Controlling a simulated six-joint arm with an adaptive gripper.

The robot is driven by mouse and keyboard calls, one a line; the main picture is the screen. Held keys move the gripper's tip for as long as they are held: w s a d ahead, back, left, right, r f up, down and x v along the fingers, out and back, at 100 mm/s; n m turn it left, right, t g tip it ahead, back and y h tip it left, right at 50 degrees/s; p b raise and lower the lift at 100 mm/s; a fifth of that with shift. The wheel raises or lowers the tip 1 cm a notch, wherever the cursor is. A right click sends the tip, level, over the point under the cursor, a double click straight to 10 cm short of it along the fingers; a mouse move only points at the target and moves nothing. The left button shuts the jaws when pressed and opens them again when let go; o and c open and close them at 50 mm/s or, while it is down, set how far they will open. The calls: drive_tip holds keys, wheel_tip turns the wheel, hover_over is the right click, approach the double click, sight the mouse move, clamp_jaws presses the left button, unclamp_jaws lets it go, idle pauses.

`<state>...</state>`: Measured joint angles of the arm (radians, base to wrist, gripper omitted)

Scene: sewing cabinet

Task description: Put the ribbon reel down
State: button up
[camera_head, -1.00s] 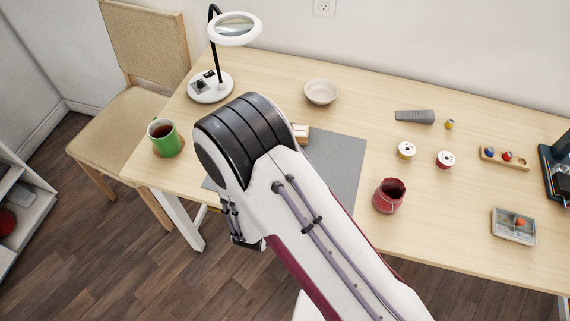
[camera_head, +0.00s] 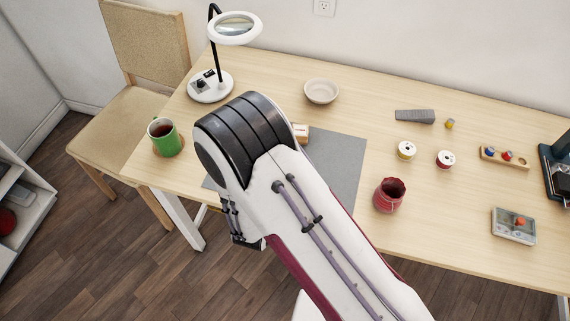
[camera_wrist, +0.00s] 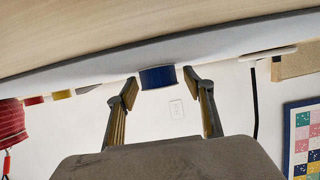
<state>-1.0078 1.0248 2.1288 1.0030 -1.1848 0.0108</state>
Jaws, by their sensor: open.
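The ribbon reel is dark blue and shows in the wrist view (camera_wrist: 157,77), where the picture is upside down. It rests on the grey mat (camera_head: 342,160), which shows as a pale band in the wrist view. My gripper (camera_wrist: 162,81) is open, with one finger on each side of the reel. The left finger looks very close to the reel's edge, and a small gap shows at the right finger. I cannot tell whether either finger touches it. In the head view my arm hides the reel and gripper.
A green mug (camera_head: 165,138) stands left of the mat, a magnifier lamp (camera_head: 210,86) behind it. A pale bowl (camera_head: 321,92) is at the back. A red pot (camera_head: 389,195), yellow spool (camera_head: 406,150) and red spool (camera_head: 445,160) stand to the right.

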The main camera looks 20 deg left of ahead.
drive_tip(key=shift+v, duration=6)
drive_tip(key=shift+w+r, duration=0.1)
drive_tip(key=shift+w+a+r+m+g, duration=0.2)
drive_tip(key=shift+w+r+m+g, duration=0.1)
drive_tip(key=shift+w+r+g, duration=0.3)
drive_tip(key=w+d+r+g+y, duration=0.1)
drive_tip(key=w+r+g+y, duration=0.3)
drive_tip(key=r, duration=0.6)
drive_tip(key=d+r, duration=0.7)
drive_tip(key=r, duration=0.2)
drive_tip(key=s+d+r+g+h, duration=0.1)
drive_tip(key=s+d+r+h, duration=0.1)
drive_tip(key=s+d, duration=0.6)
drive_tip(key=s+d+r+g+h, duration=0.1)
drive_tip(key=s+d+r, duration=0.4)
drive_tip(key=d, duration=1.2)
drive_tip(key=s+h, duration=0.1)
drive_tip(key=s, duration=0.3)
drive_tip(key=shift+s+d+r+g, duration=0.2)
drive_tip(key=shift+d+r+g, duration=0.05)
drive_tip(key=shift+g, duration=0.15)
